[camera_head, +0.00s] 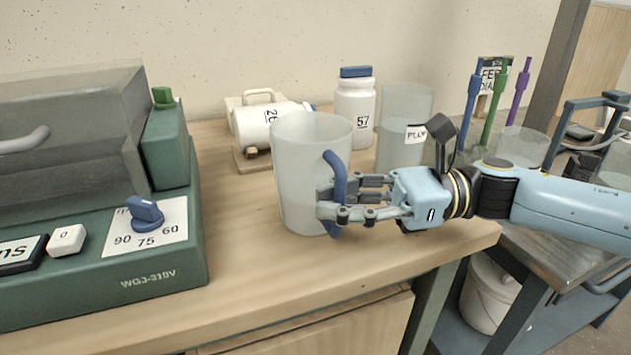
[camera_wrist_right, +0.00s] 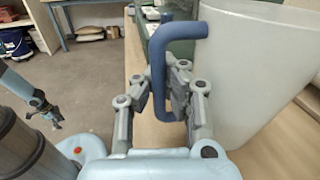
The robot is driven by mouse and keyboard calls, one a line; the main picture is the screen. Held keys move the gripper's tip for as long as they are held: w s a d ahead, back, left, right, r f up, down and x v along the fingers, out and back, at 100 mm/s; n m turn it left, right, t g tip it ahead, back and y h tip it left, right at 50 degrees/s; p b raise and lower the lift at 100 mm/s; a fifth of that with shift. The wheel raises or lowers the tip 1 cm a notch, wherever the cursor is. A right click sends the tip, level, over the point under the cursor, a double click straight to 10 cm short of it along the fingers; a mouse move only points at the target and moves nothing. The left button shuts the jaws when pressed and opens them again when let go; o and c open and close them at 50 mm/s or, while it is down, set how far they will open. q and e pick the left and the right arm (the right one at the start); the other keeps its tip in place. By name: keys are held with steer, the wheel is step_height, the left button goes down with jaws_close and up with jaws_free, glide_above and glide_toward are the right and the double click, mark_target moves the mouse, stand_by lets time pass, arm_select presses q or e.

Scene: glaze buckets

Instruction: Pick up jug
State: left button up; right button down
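The jug (camera_head: 300,175) is a tall, frosted, tapered vessel with a blue handle (camera_head: 335,175) on its right side. It stands upright on the wooden bench near the front edge. In the right wrist view the jug (camera_wrist_right: 255,75) fills the right side. My right gripper (camera_head: 332,203) reaches in from the right, its fingers on either side of the handle. In the wrist view the fingers (camera_wrist_right: 160,85) look closed against the handle. My left gripper (camera_wrist_right: 48,112) appears small and low at the left of the wrist view; its opening is too small to judge.
A green machine (camera_head: 170,265) with a blue knob stands left of the jug. Behind are a lying white bottle (camera_head: 268,124), an upright white bottle (camera_head: 355,108) and a labelled clear container (camera_head: 398,145). Coloured tools (camera_head: 495,100) stand at the back right.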

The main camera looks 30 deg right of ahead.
mark_target(341, 169)
steer(key=shift+r, duration=0.2)
steer(key=shift+r+p, duration=0.4)
steer(key=shift+r, duration=0.4)
steer(key=r, duration=0.1)
steer(key=r+p, duration=0.1)
steer(key=shift+s+r, duration=0.2)
steer(key=shift+r, duration=0.15)
arm_select(q)
steer(key=w+r+p, duration=0.3)
steer(key=r+p, duration=0.8)
steer(key=r, duration=0.1)
steer(key=shift+r, duration=0.35)
arm_select(e)
steer(key=s+d+r, duration=0.4)
steer(key=s+r, duration=0.2)
steer(key=s, duration=0.4)
steer(key=shift+s+r, duration=0.2)
steer(key=shift+s, duration=0.05)
steer(key=shift+a, duration=0.1)
